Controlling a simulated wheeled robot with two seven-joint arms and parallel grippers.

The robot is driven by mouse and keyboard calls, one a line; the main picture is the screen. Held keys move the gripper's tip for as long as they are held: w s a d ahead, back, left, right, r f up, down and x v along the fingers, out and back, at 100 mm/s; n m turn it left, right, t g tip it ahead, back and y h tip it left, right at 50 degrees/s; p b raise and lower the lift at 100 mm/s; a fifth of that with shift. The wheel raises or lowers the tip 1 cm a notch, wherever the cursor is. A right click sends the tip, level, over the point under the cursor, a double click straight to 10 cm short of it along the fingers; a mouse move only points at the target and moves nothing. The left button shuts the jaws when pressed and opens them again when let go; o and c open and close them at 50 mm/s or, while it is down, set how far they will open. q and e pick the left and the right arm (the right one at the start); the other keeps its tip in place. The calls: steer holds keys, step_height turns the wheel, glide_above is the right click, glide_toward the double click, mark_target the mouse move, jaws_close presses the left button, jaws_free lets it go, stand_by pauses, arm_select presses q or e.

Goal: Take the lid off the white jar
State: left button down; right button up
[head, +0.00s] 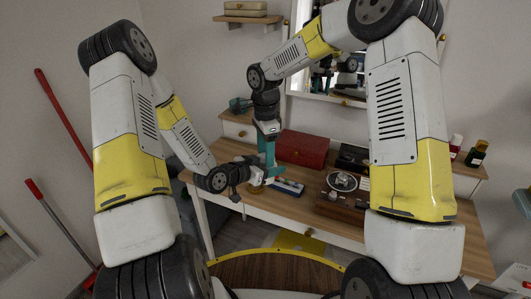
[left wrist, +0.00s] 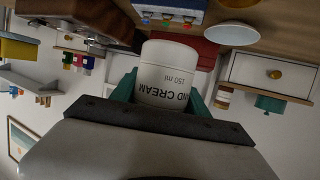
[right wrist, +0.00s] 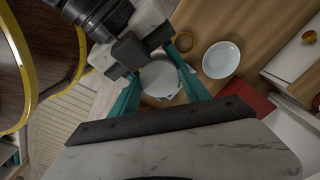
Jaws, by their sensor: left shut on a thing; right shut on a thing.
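The white jar (left wrist: 165,75), with a dark hand cream label, is between the teal fingers of my left gripper (left wrist: 168,92), which is shut on it. The jar appears held above the table. My right gripper (right wrist: 157,82) comes down from above and is shut on the round, pale lid (right wrist: 158,77). My left gripper reaches in beside it. I cannot tell whether lid and jar are still joined.
A white dish (right wrist: 221,60) and a small brass-coloured ring (right wrist: 183,42) are on the table nearby. A mirror and drawers are behind.

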steer(key=n, duration=0.6)
steer(key=shift+n, duration=0.3)
steer(key=n, duration=0.6)
steer(key=o, duration=1.5)
steer(key=shift+o, duration=0.2)
steer(key=shift+a, duration=0.15)
steer(key=shift+r, duration=0.1)
